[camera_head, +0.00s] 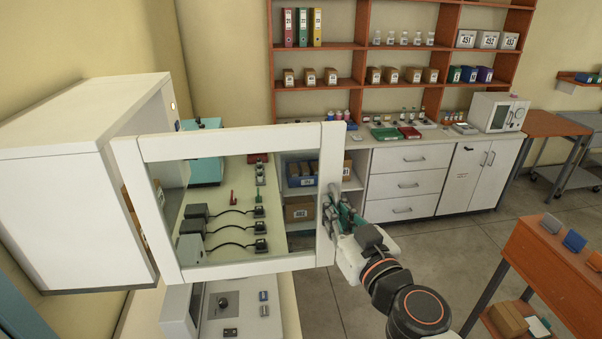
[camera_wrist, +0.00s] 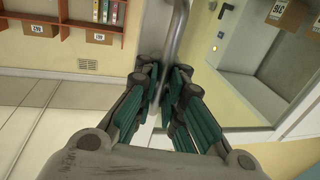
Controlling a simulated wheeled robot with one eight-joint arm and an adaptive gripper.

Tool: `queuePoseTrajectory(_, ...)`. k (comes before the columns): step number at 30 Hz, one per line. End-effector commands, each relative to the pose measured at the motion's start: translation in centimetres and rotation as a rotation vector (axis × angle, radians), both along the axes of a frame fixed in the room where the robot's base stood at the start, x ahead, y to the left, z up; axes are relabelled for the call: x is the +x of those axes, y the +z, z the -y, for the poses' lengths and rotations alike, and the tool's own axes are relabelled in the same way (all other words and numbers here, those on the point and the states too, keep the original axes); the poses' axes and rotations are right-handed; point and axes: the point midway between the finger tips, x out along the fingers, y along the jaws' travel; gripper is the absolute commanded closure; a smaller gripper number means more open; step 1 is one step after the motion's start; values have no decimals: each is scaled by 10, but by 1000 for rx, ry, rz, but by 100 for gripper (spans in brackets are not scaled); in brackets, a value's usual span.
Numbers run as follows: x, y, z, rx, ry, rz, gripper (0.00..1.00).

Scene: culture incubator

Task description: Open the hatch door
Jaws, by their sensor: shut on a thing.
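The hatch door (camera_head: 228,267) is a white frame with a clear pane. It stands swung out from the white incubator cabinet (camera_head: 70,215) at the left in the head view, with a wide angle between them. Its grey bar handle (camera_wrist: 180,30) is on the door's free right edge. My gripper (camera_head: 338,207) is at that edge and shut on the handle. In the wrist view the green-padded fingers of my gripper (camera_wrist: 165,88) close around the bar from both sides. The head view shows little of the handle, as the fingers cover it.
Through the pane I see a bench (camera_head: 222,182) with several dark devices and cables. A white control unit (camera_head: 235,310) stands below the door. A white drawer cabinet (camera_head: 410,185) and an orange shelf (camera_head: 345,84) are behind. An orange table (camera_head: 560,270) stands right; floor between is free.

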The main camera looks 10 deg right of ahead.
Motion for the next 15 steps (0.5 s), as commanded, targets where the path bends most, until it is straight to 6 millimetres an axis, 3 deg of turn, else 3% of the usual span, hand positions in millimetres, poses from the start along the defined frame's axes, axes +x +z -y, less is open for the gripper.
queuePoseTrajectory(13,1,1,0,0,-1,0,100)
queuePoseTrajectory(15,1,1,0,0,-1,0,80)
